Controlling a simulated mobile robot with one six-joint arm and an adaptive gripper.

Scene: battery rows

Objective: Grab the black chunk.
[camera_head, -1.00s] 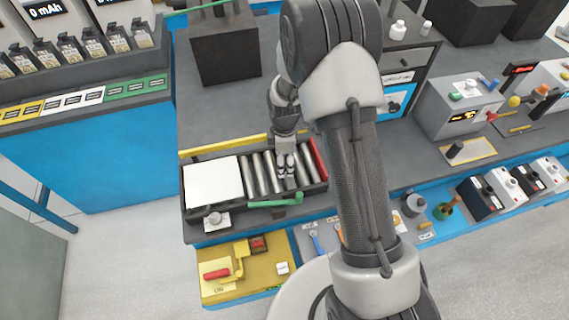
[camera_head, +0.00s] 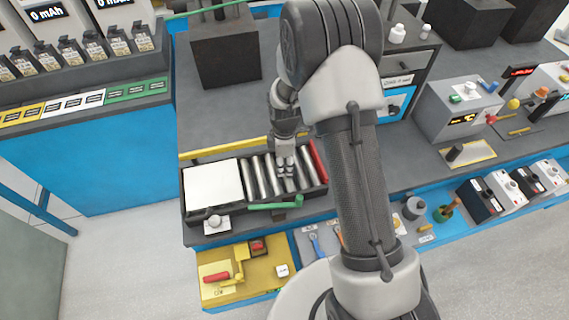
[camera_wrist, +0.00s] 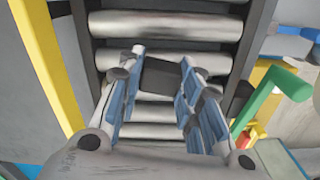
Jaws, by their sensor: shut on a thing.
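The black chunk (camera_wrist: 160,73) is a small dark block with a flat top, lying over the silver rollers between my fingers in the wrist view. My gripper (camera_wrist: 160,77) is shut on it, one blue-padded finger on each side. In the head view my gripper (camera_head: 287,178) is down over the roller tray (camera_head: 232,212), in its right half. The chunk cannot be made out there, as the fingers cover that spot. I cannot tell whether it touches the rollers.
Silver rollers (camera_head: 262,177) lie side by side in the tray, with a white plate (camera_head: 212,183) at left and a red bar (camera_head: 318,160) at right. A green handle (camera_head: 275,206) is at the front edge and a yellow strip (camera_head: 225,147) behind. A dark box (camera_head: 225,55) stands farther back.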

